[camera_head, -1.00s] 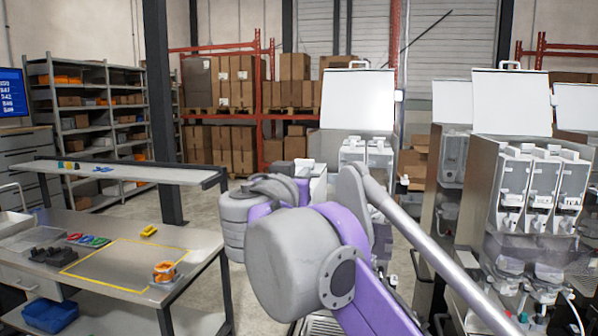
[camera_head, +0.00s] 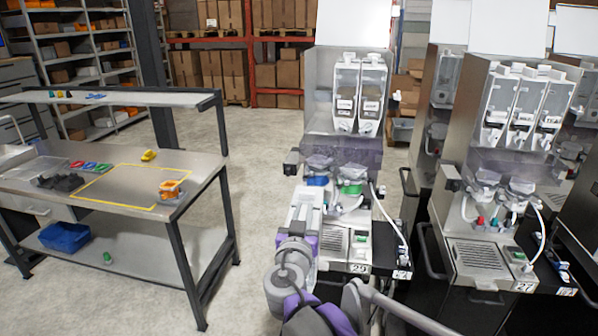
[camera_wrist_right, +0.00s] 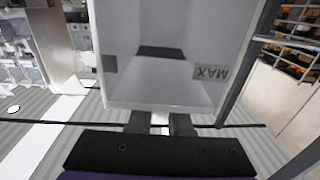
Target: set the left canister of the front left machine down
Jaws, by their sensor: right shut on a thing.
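My right gripper (camera_head: 301,236) is low in front of the front left machine (camera_head: 318,120), numbered 29. In the right wrist view, its two dark fingers (camera_wrist_right: 160,124) are shut at the near end of a pale, see-through canister (camera_wrist_right: 205,92) with an upside-down MAX mark. In the head view the held canister shows only as a pale shape (camera_head: 308,200) by the machine's left front, partly mixed with the gripper. Two canisters (camera_head: 346,95) (camera_head: 371,97) sit in the machine's upper part. My left gripper is not in view.
A workbench (camera_head: 206,165) with a yellow-outlined area (camera_head: 110,202) stands at left. It holds an orange-and-white item (camera_head: 170,189) and a yellow item (camera_head: 149,155). Machine 27 (camera_head: 450,150) with several canisters stands at right. Open floor (camera_head: 255,150) lies between bench and machines.

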